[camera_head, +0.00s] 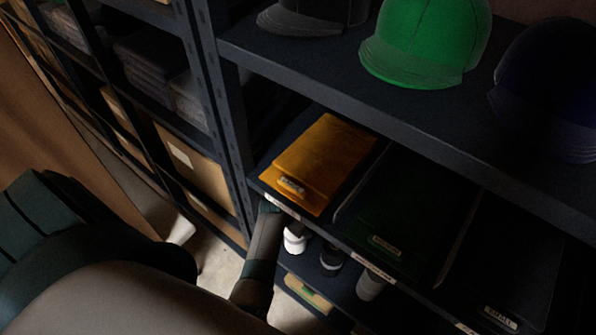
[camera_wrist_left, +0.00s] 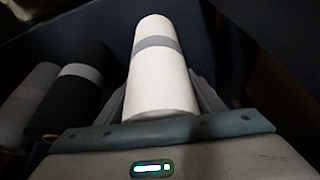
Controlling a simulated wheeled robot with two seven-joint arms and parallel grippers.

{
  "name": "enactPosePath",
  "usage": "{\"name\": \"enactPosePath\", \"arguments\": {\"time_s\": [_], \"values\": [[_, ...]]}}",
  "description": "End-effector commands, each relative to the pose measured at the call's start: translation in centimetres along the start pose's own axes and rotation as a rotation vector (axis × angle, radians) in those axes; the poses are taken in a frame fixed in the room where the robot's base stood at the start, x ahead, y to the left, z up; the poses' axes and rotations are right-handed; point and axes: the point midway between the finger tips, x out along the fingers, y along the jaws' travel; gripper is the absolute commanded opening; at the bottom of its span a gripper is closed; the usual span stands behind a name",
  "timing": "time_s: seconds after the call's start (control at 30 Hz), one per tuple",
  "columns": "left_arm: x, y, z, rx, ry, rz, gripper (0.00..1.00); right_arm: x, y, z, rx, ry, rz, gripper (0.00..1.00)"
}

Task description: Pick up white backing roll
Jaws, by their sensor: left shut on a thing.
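The white backing roll (camera_wrist_left: 162,75) is a white cylinder with a grey band, seen in the left wrist view. My left gripper (camera_wrist_left: 163,88) is shut on it, with one finger on each side. The roll hides parts of both fingers. In the head view the white roll (camera_head: 295,240) shows at the left end of a lower shelf, below the yellow bin and beside my left arm. My right gripper is in neither view.
A dark roll (camera_wrist_left: 75,95) and a grey roll (camera_wrist_left: 28,98) lie left of the white roll in the wrist view. A rack post (camera_head: 222,100) stands close left.

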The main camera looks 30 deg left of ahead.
Motion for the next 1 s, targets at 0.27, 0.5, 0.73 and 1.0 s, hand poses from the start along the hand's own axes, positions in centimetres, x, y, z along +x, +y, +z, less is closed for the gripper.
{"name": "enactPosePath", "arguments": {"time_s": [0.27,0.5,0.73,1.0], "values": [[-1.7,-0.1,4.1,0.001,-0.001,-0.002,0.29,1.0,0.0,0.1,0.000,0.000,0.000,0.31],[-3.8,-0.1,9.2,0.002,-0.001,-0.003,0.29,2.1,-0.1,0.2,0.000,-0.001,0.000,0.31],[-5.7,-0.1,13.5,0.001,-0.002,-0.002,0.29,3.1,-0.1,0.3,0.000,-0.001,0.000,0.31],[-6.9,-0.1,16.1,0.001,0.001,-0.001,0.29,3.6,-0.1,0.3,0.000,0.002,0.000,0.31]]}}
